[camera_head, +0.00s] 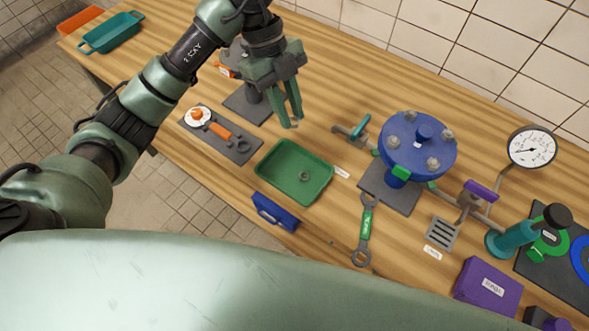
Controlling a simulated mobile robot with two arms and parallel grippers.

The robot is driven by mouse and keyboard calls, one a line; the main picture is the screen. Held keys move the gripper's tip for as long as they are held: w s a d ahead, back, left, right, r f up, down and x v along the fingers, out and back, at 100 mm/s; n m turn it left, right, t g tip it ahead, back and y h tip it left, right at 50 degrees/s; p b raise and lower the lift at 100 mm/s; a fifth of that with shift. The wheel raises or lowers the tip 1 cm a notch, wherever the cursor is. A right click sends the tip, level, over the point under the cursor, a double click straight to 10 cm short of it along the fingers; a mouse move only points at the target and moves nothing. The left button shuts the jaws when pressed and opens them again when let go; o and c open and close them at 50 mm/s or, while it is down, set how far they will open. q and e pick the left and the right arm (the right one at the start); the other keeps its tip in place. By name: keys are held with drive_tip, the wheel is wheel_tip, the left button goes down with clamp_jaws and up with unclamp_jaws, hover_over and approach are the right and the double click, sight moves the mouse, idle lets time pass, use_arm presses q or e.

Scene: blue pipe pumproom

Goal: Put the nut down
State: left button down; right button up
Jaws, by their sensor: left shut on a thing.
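My left gripper (290,124) hangs fingers down above the table, just behind the back edge of the green tray (265,172). Its two green fingers are close together, shut on a nut that is mostly hidden between the tips. A small grey nut (304,174) lies inside the green tray. The blue round flange (418,148) stands right of the gripper on a grey base plate, with several nuts or bolts around its top. My right gripper is not in view.
A green-handled wrench (366,228) lies to the right. A gauge (531,147) and pipes stand farther right. Open wood lies behind the tray.

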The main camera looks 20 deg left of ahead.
use_arm(q)
drive_tip(key=n, duration=0.2)
drive_tip(key=p, duration=0.3)
hover_over(296, 174)
drive_tip(key=a, duration=0.1)
drive_tip(key=shift+t, duration=0.4)
drive_tip(key=f, duration=1.5)
drive_tip(key=shift+w+a+f, duration=0.2)
drive_tip(key=shift+w+f, duration=0.05)
drive_tip(key=shift+f+p, duration=0.4)
drive_tip(key=shift+f, duration=1.95)
drive_tip(key=c, duration=1.3)
unclamp_jaws()
drive_tip(key=shift+o, duration=0.2)
drive_tip(key=shift+r, duration=0.1)
